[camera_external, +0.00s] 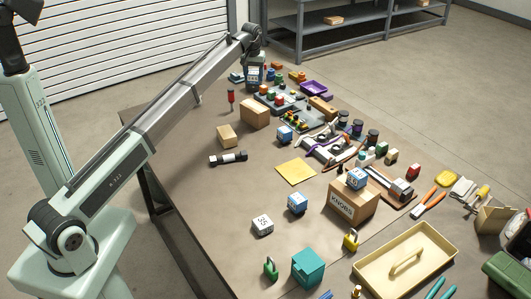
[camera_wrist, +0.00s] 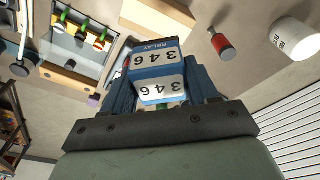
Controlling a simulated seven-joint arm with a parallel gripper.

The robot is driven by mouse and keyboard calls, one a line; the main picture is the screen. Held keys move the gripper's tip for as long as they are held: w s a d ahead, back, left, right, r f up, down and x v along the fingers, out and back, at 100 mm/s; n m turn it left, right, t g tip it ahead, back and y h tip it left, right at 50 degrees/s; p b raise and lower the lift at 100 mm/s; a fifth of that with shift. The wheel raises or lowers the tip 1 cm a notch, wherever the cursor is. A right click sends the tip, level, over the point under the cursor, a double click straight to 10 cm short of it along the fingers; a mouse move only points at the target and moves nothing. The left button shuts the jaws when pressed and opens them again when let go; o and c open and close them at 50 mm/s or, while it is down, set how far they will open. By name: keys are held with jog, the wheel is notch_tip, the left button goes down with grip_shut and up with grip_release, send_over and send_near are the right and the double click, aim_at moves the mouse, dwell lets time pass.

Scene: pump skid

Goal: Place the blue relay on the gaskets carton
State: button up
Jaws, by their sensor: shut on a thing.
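My gripper (camera_external: 254,77) is at the far end of the table in the outside view. In the wrist view my gripper (camera_wrist: 163,78) is shut on a blue relay (camera_wrist: 152,58) with white faces marked RELAY and 346. A plain brown carton (camera_external: 255,113) stands on the table nearer the camera than my gripper; no gaskets label can be read on it. A carton marked KNOBS (camera_external: 341,208) stands further front, with another blue block (camera_external: 356,179) on top. Similar blue blocks (camera_external: 285,134) and (camera_external: 297,203) stand on the table.
Trays with coloured parts (camera_external: 277,100) crowd the far right. A yellow sheet (camera_external: 296,172) and a cream tray (camera_external: 370,271) lie nearer. The left table strip is mostly clear.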

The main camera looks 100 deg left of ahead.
notch_tip(320, 180, down, 10)
jog(key=shift+r, duration=0.15)
dwell(0.4)
jog(key=shift+f, duration=0.2)
jog(key=o, duration=1.1)
jog(key=shift+o, duration=0.2)
jog(key=r, duration=0.4)
jog(key=d+r, duration=0.1)
jog(key=r, duration=0.3)
jog(key=d+r, duration=0.1)
jog(key=r, duration=0.3)
jog(key=shift+r, duration=0.15)
